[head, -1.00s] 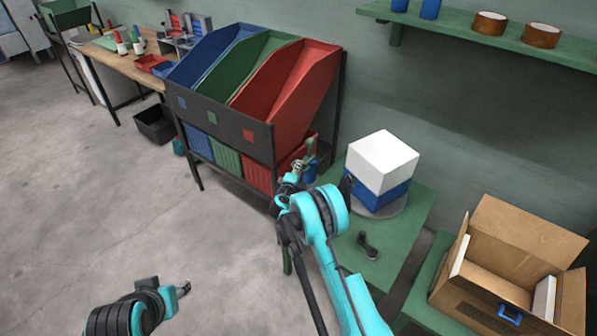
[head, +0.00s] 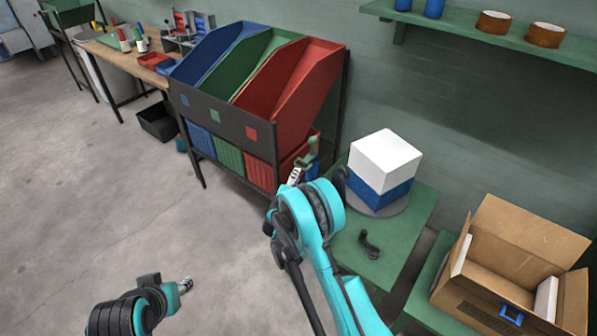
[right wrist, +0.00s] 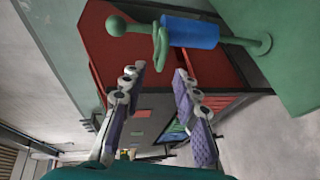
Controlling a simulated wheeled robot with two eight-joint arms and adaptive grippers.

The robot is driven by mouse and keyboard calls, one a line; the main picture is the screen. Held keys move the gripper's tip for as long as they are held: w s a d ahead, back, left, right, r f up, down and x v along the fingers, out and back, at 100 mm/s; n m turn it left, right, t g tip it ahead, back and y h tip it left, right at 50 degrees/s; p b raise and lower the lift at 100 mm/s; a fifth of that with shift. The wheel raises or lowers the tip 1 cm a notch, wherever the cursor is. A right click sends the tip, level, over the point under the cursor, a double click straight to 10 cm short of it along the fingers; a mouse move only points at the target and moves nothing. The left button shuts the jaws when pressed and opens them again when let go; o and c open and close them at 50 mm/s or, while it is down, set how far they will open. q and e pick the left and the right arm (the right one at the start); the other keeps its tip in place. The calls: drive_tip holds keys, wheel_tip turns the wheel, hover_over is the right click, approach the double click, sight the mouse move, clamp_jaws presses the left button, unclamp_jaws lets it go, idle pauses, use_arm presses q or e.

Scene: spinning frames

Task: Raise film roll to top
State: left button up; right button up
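The film roll is a blue cylinder (right wrist: 193,32) on a green rod with a flange and a round green knob (right wrist: 116,25). The right wrist view shows it crossing just beyond my fingertips. In the head view only a small blue part of the roll (head: 312,172) shows beside the green table, partly hidden by my right arm. My right gripper (right wrist: 158,72) is open, its two fingers apart with nothing between them. It also shows in the head view (head: 294,177), close to the roll. My left gripper (head: 186,284) is low at the left, away from the roll; its finger opening is too small to tell.
A white and blue box (head: 383,165) stands on a round grey plate on the green table (head: 412,225). A dark handle (head: 369,245) lies in front. An open cardboard box (head: 520,250) is at right. Sloped red, green and blue bins (head: 290,90) stand behind. The floor at left is clear.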

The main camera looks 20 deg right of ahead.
drive_tip(key=shift+v, duration=1.65)
drive_tip(key=s+d+r+m+g+y, duration=0.1)
drive_tip(key=s+d+r+m+g, duration=0.15)
drive_tip(key=s+r, duration=0.4)
drive_tip(key=s+d+r+m+g+y, duration=0.2)
drive_tip(key=s+r+m, duration=0.2)
drive_tip(key=s+r, duration=0.3)
drive_tip(key=s+a+r+m+g+y, duration=0.1)
drive_tip(key=s+a+m+y, duration=0.1)
drive_tip(key=s, duration=0.9)
drive_tip(key=s+a+r+m+g+y, duration=0.1)
drive_tip(key=s+a+m+y, duration=0.1)
drive_tip(key=s, duration=1)
drive_tip(key=shift+s+a+m+y, duration=0.25)
drive_tip(key=shift+m+y, duration=0.05)
drive_tip(key=shift+m, duration=0.05)
drive_tip(key=shift+d, duration=0.1)
